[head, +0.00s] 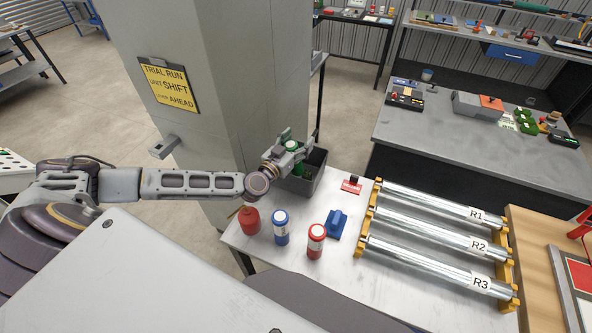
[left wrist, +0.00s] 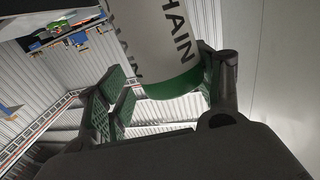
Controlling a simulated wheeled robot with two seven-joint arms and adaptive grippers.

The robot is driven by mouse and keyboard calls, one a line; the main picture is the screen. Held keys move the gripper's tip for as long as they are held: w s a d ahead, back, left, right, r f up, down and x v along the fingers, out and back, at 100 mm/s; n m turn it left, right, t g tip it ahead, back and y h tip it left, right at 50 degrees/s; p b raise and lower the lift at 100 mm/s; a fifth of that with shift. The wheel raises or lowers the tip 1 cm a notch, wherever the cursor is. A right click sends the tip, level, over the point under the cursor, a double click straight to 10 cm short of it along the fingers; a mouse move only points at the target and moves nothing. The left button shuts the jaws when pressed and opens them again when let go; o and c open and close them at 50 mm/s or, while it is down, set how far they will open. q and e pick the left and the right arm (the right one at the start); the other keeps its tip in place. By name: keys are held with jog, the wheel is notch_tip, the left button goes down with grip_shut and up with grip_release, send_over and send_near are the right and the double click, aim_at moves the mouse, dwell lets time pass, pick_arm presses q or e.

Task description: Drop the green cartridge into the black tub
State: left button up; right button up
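The green cartridge (head: 291,146) has a green cap, and its white label with dark lettering fills the top of the left wrist view (left wrist: 158,40). My left gripper (head: 287,153) is shut on it, with a finger on either side of its green band in the left wrist view (left wrist: 165,95). The black tub (head: 313,178) stands at the table's far left corner, by the pillar. The gripper and cartridge are over the tub in the head view; the fingers hide part of both. My right gripper is not in view.
On the table (head: 270,255) stand a red bottle (head: 249,220), a blue cartridge (head: 281,228), a red cartridge (head: 315,241) and a blue block (head: 337,224). A small red-handled item (head: 351,184) lies near the tub. Metal rollers (head: 440,240) fill the right. A grey pillar (head: 225,100) rises behind.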

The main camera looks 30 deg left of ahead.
pick_arm(q)
jog(key=shift+r, duration=3.95)
jog(key=shift+f, duration=0.1)
